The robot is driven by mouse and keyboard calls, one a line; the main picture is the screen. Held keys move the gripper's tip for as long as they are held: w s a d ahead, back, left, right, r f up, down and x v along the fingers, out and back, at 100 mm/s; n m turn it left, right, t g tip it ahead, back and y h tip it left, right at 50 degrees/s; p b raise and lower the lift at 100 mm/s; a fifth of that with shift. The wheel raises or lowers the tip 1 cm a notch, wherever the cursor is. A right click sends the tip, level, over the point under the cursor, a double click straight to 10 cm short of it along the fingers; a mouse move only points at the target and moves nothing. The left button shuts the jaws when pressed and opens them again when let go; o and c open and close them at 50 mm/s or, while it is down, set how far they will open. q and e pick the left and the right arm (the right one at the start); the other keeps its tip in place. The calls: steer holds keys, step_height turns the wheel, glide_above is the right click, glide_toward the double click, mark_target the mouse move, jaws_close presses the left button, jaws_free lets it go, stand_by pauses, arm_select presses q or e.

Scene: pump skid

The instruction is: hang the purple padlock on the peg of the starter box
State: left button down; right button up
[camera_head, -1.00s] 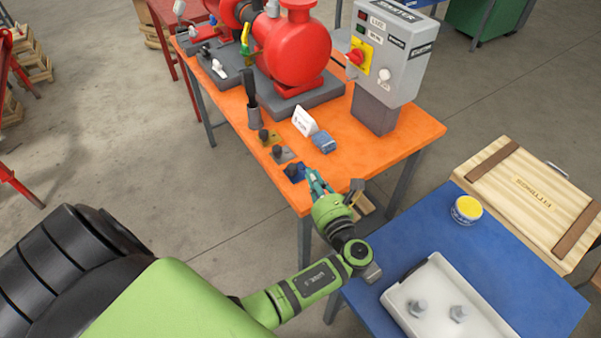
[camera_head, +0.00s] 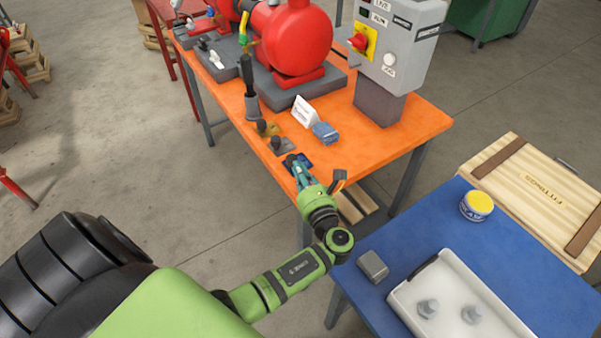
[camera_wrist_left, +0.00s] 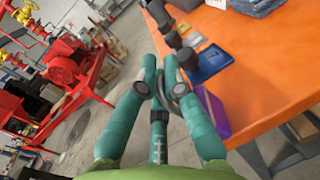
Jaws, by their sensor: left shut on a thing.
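My left gripper (camera_head: 293,162) is over the near left part of the orange table in the head view. Its teal fingers are closed around a dark grey ring-like part in the left wrist view (camera_wrist_left: 168,88), which looks like the padlock's shackle. A flat purple patch (camera_wrist_left: 217,115) shows beside the right finger, partly covered by it; I cannot tell if it is the padlock's body. The grey starter box (camera_head: 405,40) stands on a dark block at the table's right side. It has a red switch on yellow and a round white part (camera_head: 389,60), possibly the peg. My right gripper is out of view.
Plates with dark knobs, yellow (camera_head: 266,128), grey (camera_head: 281,146) and blue (camera_wrist_left: 212,62), lie along the table's left edge. A white sign (camera_head: 305,111) and a blue-grey block (camera_head: 325,132) stand before the box. The red pump (camera_head: 292,42) is behind. A blue table (camera_head: 430,235) is at right.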

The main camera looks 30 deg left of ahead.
arm_select(q)
steer(key=shift+f, duration=0.1)
steer(key=c, duration=1.4)
jaws_free()
steer(key=shift+o, duration=0.2)
steer(key=shift+f, duration=0.1)
steer(key=shift+f+b, duration=0.2)
steer(key=shift+b, duration=0.4)
steer(key=b+v, duration=0.2)
steer(key=v, duration=0.5)
steer(key=shift+s+f, duration=0.1)
